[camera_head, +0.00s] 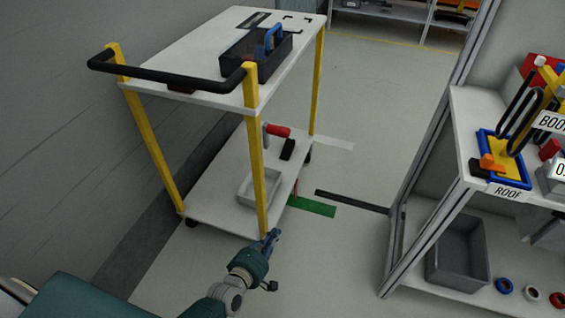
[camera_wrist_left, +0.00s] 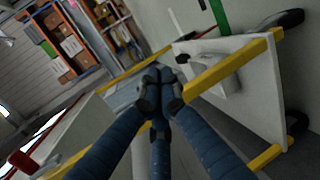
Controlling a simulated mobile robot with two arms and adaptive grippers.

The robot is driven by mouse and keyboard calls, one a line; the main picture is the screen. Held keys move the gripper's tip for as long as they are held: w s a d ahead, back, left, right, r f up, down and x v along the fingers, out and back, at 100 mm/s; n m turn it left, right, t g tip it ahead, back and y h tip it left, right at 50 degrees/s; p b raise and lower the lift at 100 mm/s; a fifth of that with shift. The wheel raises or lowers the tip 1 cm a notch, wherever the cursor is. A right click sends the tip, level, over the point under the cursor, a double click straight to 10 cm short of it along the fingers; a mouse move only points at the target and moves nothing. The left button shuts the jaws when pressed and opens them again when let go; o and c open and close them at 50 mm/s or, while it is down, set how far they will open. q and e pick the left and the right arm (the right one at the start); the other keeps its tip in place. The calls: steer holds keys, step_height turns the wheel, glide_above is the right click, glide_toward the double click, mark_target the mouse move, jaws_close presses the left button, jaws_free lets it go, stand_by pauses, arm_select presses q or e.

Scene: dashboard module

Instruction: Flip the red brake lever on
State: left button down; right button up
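A small red upright piece (camera_head: 295,188), possibly the brake lever, shows at the right edge of the trolley's lower shelf, beside the green floor strip. It is too small to tell its position. My left gripper (camera_head: 271,239) is low in front of the trolley's near yellow post, apart from the red piece. In the left wrist view its blue fingers (camera_wrist_left: 158,88) come together at the tips, with nothing seen between them. I cannot make out the lever there. My right gripper is out of view.
The white trolley (camera_head: 205,205) has yellow posts and a black handle (camera_head: 165,74). A red-handled item (camera_head: 278,131) and a pale tray (camera_head: 250,188) sit on its lower shelf. A shelving unit (camera_head: 465,120) stands right.

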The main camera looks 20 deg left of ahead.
mark_target(287, 134)
arm_select(q)
steer(key=w+r+n+t+y+b, duration=0.1)
steer(key=w+r+n+t+b, duration=0.2)
steer(key=r+n, duration=0.6)
steer(key=w+a+r+n+t+y+b, duration=0.1)
steer(key=w+r+n+t+b, duration=0.2)
steer(key=r+n, duration=0.6)
step_height(287, 134, up, 6)
steer(key=t+b, duration=0.2)
steer(key=b, duration=0.1)
steer(key=shift+w+n+t, duration=0.3)
steer(key=shift+n+t, duration=0.1)
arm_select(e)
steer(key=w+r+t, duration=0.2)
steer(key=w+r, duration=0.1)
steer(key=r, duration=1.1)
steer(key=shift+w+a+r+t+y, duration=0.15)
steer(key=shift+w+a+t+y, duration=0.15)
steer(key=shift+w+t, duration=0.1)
arm_select(q)
steer(key=shift+r, duration=0.1)
steer(key=shift+w, duration=0.1)
